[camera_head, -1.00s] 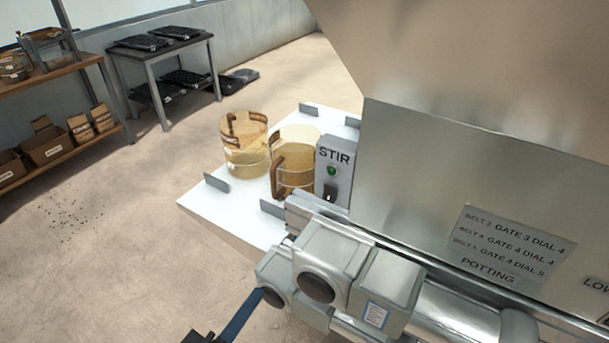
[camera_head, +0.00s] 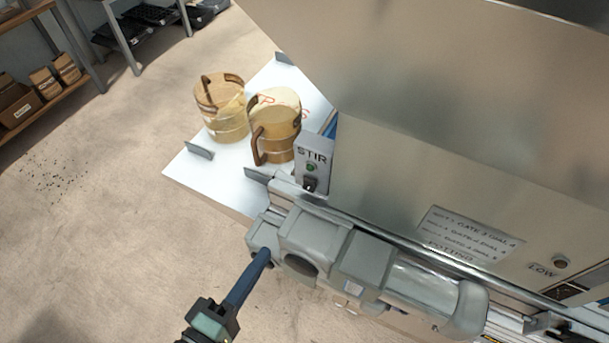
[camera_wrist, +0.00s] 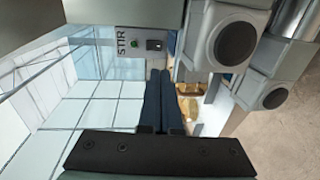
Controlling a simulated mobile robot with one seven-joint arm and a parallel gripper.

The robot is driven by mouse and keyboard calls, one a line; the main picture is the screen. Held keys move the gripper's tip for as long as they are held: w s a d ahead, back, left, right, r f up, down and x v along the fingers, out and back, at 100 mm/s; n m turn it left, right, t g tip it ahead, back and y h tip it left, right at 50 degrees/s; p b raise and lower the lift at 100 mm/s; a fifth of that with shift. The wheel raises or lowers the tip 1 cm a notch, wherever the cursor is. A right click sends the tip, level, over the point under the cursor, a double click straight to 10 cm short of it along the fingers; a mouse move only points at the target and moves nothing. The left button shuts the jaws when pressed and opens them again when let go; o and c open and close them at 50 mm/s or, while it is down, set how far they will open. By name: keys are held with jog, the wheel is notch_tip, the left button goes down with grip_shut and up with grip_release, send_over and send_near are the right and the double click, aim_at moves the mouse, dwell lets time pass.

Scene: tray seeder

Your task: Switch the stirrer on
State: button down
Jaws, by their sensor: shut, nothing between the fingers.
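The stirrer's grey box (camera_head: 328,160), labelled STIR, stands beside the white shelf. It has a small green light (camera_head: 310,167) and a black rocker switch (camera_head: 310,184) below it. Which way the switch is tipped is too small to tell. In the wrist view the switch (camera_wrist: 154,45) lies just beyond the fingertips, beside the green light (camera_wrist: 134,43). My gripper (camera_head: 264,253) is shut and empty, its dark blue fingers angled up from the lower left. The fingers of my gripper (camera_wrist: 159,72) lie side by side in the wrist view, apart from the switch as far as I can see.
Grey motor housings (camera_head: 312,240) lie close by, below the box. Two amber jugs (camera_head: 222,115) (camera_head: 275,140) stand on the white shelf (camera_head: 190,170). A big metal hopper (camera_head: 420,150) fills the right. The floor at the left is open.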

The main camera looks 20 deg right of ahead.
aim_at(308, 190)
jog(key=shift+s, duration=0.1)
jog(key=b+x, duration=0.2)
jog(key=x, duration=1.2)
jog(key=shift+r, duration=0.1)
jog(key=shift+d+b, duration=0.15)
jog(key=shift+b, duration=0.3)
